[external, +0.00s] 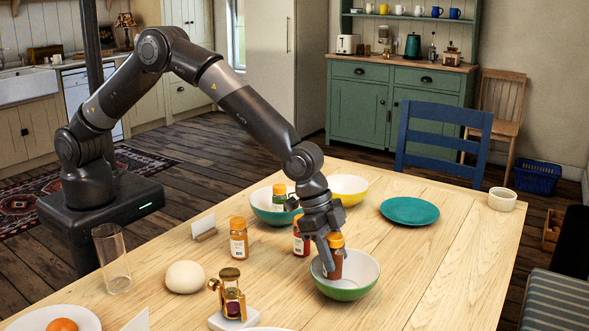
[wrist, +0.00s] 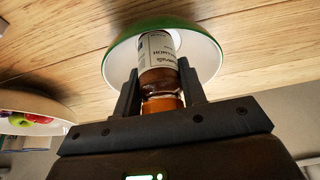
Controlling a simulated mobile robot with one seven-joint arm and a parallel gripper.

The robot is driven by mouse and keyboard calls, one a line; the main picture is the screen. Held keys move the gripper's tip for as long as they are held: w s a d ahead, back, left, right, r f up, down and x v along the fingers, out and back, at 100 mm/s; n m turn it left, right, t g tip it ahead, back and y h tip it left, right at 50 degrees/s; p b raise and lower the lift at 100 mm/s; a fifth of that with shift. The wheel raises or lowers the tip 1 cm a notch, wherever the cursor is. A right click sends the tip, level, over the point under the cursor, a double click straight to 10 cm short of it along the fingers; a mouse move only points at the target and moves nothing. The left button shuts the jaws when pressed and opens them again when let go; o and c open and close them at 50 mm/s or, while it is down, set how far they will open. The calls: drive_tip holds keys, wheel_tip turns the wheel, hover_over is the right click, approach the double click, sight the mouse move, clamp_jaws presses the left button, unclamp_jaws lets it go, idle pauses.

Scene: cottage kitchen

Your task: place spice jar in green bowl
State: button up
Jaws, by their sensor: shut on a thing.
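A spice jar (external: 335,262) with an orange cap and reddish-brown contents is held in my gripper (external: 331,250). In the wrist view the jar (wrist: 158,68) sits between both fingers, with its white label toward the bowl. My gripper (wrist: 159,98) is shut on it near the cap. The green bowl (external: 350,294), green outside and white inside, stands on the table directly below. The jar's lower end is inside the bowl's rim. The bowl also shows in the wrist view (wrist: 205,52). I cannot tell whether the jar touches the bowl's bottom.
A brass-coloured item (external: 231,296) stands to the left. A teal plate (external: 409,211) lies back right. The table's right side is mostly clear.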

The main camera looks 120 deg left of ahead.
drive_tip(key=shift+f, duration=0.25)
drive_tip(key=shift+f, duration=0.25)
drive_tip(key=o, duration=1)
drive_tip(key=shift+o, duration=0.2)
